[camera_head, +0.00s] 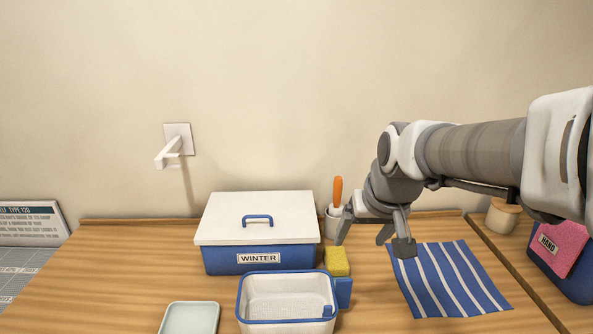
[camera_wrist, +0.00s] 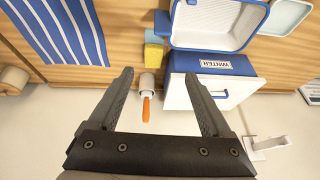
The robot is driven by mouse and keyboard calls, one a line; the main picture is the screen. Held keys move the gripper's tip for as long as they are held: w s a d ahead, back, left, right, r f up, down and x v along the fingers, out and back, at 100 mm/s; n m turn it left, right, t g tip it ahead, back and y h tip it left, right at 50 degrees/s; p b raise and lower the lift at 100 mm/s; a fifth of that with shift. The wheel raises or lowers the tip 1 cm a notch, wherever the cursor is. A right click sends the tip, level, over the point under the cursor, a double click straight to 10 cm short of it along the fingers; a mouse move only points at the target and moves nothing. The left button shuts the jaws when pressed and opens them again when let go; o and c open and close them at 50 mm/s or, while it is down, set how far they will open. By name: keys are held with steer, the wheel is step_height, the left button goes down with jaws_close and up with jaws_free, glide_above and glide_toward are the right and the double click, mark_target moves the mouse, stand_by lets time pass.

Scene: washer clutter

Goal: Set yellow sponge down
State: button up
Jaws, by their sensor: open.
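The yellow sponge (camera_head: 336,261) rests beside the right front corner of the blue WINTER box, directly behind a small blue block-like item (camera_head: 343,290). I cannot tell whether the sponge touches that item or leans on it. My gripper (camera_head: 372,238) is open and empty, its fingers pointing down, a little above and to the right of the sponge. In the wrist view the sponge (camera_wrist: 153,53) shows just beyond the space between my open fingertips (camera_wrist: 160,75), apart from both fingers.
The lidded WINTER box (camera_head: 257,258) stands left of the sponge, an open blue-rimmed tub (camera_head: 285,324) in front. A cup (camera_head: 332,224) with an orange-handled tool is behind. A striped cloth (camera_head: 447,280) lies right; a pale tray (camera_head: 190,317) lies front left.

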steer(key=w+f+p, duration=0.1)
steer(key=w+f, duration=0.4)
steer(key=w, duration=0.6)
glide_toward(336, 257)
steer(key=shift+g+h, duration=0.3)
steer(key=x, duration=0.5)
steer(key=b+x, duration=0.1)
steer(key=x, duration=0.2)
steer(key=shift+w+a+f, duration=0.15)
steer(key=shift+w, duration=0.35)
steer(key=shift+f+b, duration=0.25)
steer(key=shift+b, duration=0.05)
steer(key=c, duration=1.1)
steer(key=shift+c, duration=0.2)
steer(key=shift+r, duration=0.2)
